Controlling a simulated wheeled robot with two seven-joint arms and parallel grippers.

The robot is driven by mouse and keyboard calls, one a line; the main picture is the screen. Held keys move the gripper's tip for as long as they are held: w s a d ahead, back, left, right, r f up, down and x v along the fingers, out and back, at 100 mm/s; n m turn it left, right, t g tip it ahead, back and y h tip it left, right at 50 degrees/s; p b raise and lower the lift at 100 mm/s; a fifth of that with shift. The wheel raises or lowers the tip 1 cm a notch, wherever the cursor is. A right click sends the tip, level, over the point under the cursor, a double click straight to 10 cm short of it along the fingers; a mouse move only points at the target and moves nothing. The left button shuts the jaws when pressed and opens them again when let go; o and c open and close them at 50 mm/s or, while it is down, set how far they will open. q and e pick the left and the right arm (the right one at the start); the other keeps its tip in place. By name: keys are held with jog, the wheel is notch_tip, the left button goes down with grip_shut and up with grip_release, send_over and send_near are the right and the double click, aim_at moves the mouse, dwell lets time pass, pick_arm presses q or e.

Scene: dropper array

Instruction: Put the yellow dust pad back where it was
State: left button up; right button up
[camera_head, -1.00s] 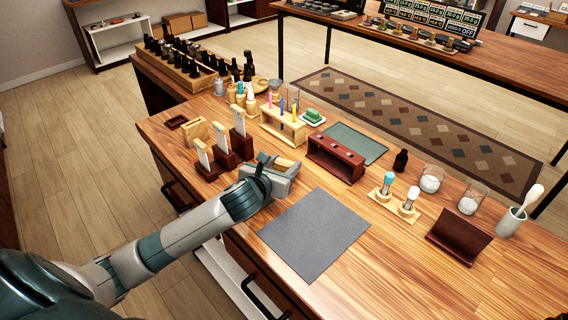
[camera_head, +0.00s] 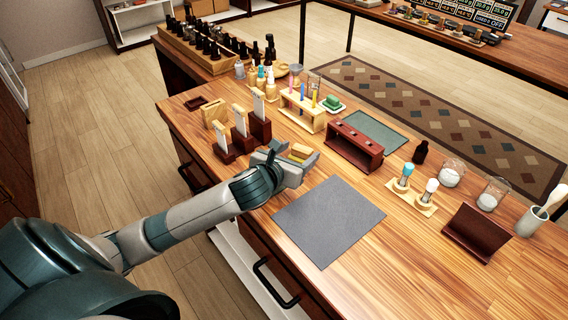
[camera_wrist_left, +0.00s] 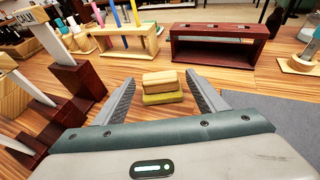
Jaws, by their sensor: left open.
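The yellow dust pad (camera_head: 302,150) lies on the wooden table, left of the grey mat. In the left wrist view it shows as a small block (camera_wrist_left: 162,97) with a tan upper layer and a yellow-green lower layer. My left gripper (camera_head: 296,158) is open, low over the table. In the left wrist view its two fingers (camera_wrist_left: 160,84) stand on either side of the pad, with clear gaps on both sides. The pad is not gripped. My right gripper is in neither view.
Dark-red stands with white cards (camera_head: 241,134) are close on the left. A wooden tube rack (camera_head: 303,113) and a dark-red rack (camera_head: 354,147) stand beyond the pad. The grey mat (camera_head: 328,220) is bare. A small empty brown tray (camera_head: 195,103) lies at the far left.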

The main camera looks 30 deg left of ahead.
pick_arm(q)
jog(key=b+v, duration=0.1)
jog(key=v, duration=0.7)
jog(key=shift+s, duration=0.1)
jog(key=shift+s+r, duration=0.2)
jog(key=shift+s, duration=0.3)
jog(key=shift+s, duration=0.15)
